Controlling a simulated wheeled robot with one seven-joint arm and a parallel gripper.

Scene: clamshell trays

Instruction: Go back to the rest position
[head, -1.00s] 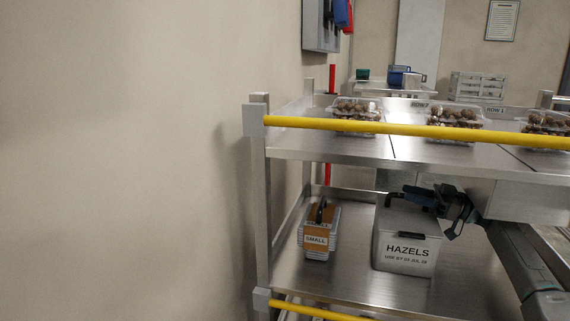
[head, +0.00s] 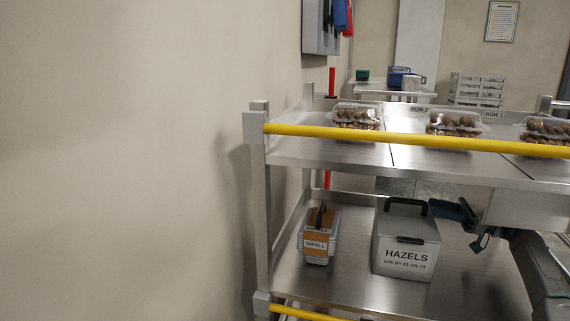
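My gripper (head: 477,240) is at the right of the head view, just right of the grey HAZELS box (head: 402,264) on the lower shelf. It is apart from the box's black handle (head: 407,204). It is dark and partly hidden by my own arm, so whether its fingers are open or shut cannot be made out. I see nothing held in it. The box stands upright with its handle raised. Clear clamshell trays of nuts stand on the upper shelf: one at left (head: 356,117), one in the middle (head: 454,124) and one at right (head: 545,130).
A SMALL-labelled stack (head: 316,246) with a black handle stands left of the box. A yellow rail (head: 400,136) runs along the upper shelf's (head: 330,153) front edge. The lower shelf (head: 345,285) is bare in front. A wall (head: 120,160) fills the left.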

